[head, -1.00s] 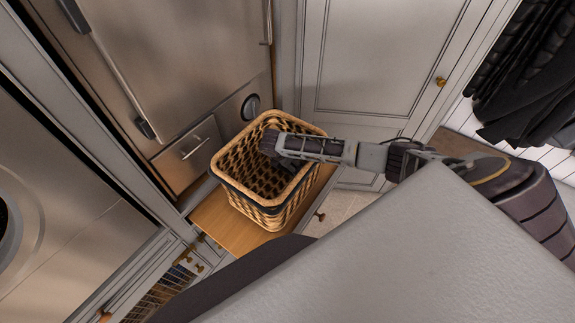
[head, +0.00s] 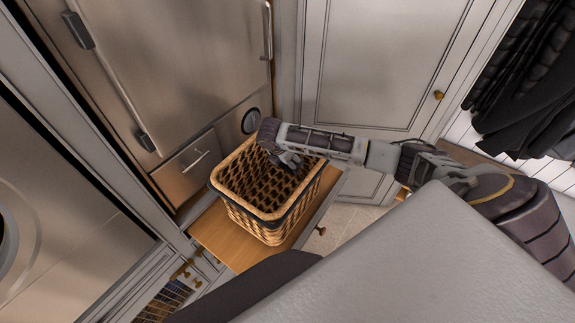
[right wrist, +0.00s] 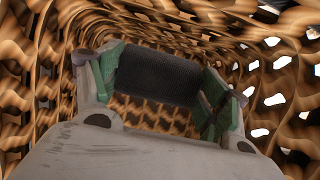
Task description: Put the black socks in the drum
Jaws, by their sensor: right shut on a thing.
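My right gripper (head: 288,160) points down into a woven wicker basket (head: 277,228) in the head view. In the right wrist view its green-padded fingers (right wrist: 160,90) are shut on a dark, finely textured cloth bundle, which looks like the black socks (right wrist: 158,74). The basket's weave surrounds them there. The socks are hard to make out in the head view. A steel front with a round door ring (head: 28,240) stands at the left edge; only a sliver of its dark opening shows, and the drum inside is hidden. My left gripper is out of view.
The basket stands on a pulled-out wooden shelf (head: 215,238). Steel appliance doors with bar handles (head: 200,60) rise behind it. A grey cabinet door (head: 375,70) is at the back right, and dark coats (head: 530,90) hang at the far right.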

